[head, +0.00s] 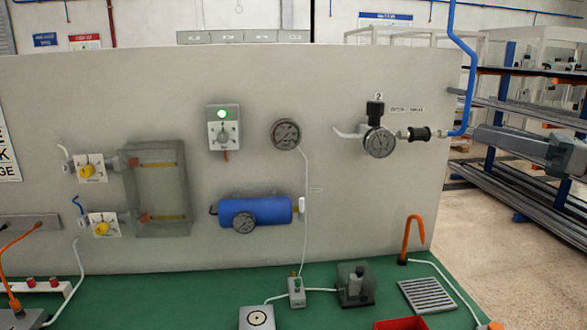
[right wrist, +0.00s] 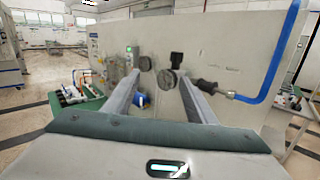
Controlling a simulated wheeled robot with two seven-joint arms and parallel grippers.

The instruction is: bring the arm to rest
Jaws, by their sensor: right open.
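My right gripper (head: 482,138) is at the right edge of the head view, in front of the metal racks and to the right of the grey panel. Its grey fingers point left toward the panel, and nothing shows in its grasp. In the right wrist view the two long fingers of the right gripper (right wrist: 156,85) stand apart with an empty gap between them. The panel and its gauges show beyond them. My left gripper is in neither view.
The upright grey panel (head: 350,90) carries gauges, a blue cylinder (head: 262,211) and a blue hose (head: 468,90). A green bench top (head: 200,290) below holds small fixtures, an orange hook (head: 408,235) and a red tray (head: 402,323). Floor is open at right.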

